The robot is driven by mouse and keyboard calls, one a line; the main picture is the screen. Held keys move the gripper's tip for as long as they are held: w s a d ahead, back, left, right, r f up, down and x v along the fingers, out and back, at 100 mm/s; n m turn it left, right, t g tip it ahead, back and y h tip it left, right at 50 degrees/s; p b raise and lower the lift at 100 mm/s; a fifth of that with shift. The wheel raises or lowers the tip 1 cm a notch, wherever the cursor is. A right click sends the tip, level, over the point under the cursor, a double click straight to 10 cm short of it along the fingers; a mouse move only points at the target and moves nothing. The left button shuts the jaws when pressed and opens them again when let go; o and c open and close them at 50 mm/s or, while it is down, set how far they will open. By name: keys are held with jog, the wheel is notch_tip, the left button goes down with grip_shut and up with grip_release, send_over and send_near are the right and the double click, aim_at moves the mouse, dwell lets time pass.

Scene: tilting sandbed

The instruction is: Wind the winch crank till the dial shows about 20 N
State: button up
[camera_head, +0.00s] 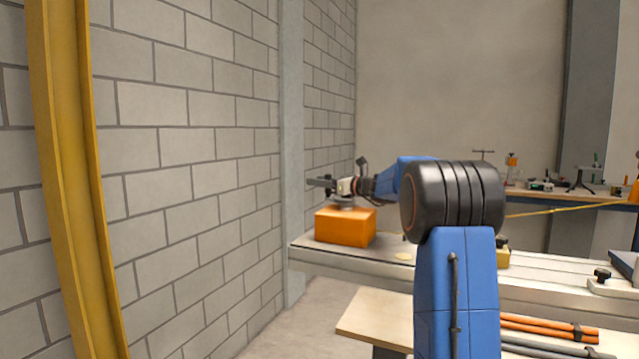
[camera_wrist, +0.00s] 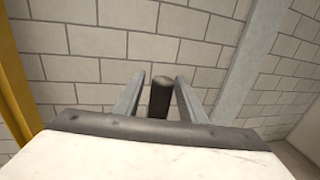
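An orange box (camera_head: 342,228) stands on the long bench in the head view, with a grey round part (camera_head: 343,204) on top. My gripper (camera_head: 320,184) is just above this box, reaching in from the right. In the wrist view my gripper (camera_wrist: 160,80) has its two grey fingers apart. A dark upright cylinder (camera_wrist: 160,97), which looks like the crank's handle, stands between them. A gap shows on each side of it, so the fingers look open around it, not closed on it. No dial face is readable in either view.
The bench (camera_head: 385,262) runs to the right, with a pale disc (camera_head: 403,256) lying on it. A block wall (camera_head: 190,150) and a yellow upright (camera_head: 65,180) are at left. A lower wooden board (camera_head: 375,318) stands in front. A cluttered workbench (camera_head: 560,196) is behind.

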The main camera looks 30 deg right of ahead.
grip_shut()
jog(key=shift+d+m+t+h, duration=0.3)
jog(key=shift+d+m+h, duration=0.45)
jog(key=shift+d, duration=0.75)
jog(key=shift+d+m+t+h, duration=0.4)
jog(key=shift+d+h, duration=0.55)
jog(key=shift+d, duration=0.55)
jog(key=shift+o, duration=0.7)
grip_release()
jog(key=shift+d, duration=0.1)
jog(key=v, duration=1.7)
jog(key=shift+s, duration=0.2)
jog(key=shift+c, duration=0.4)
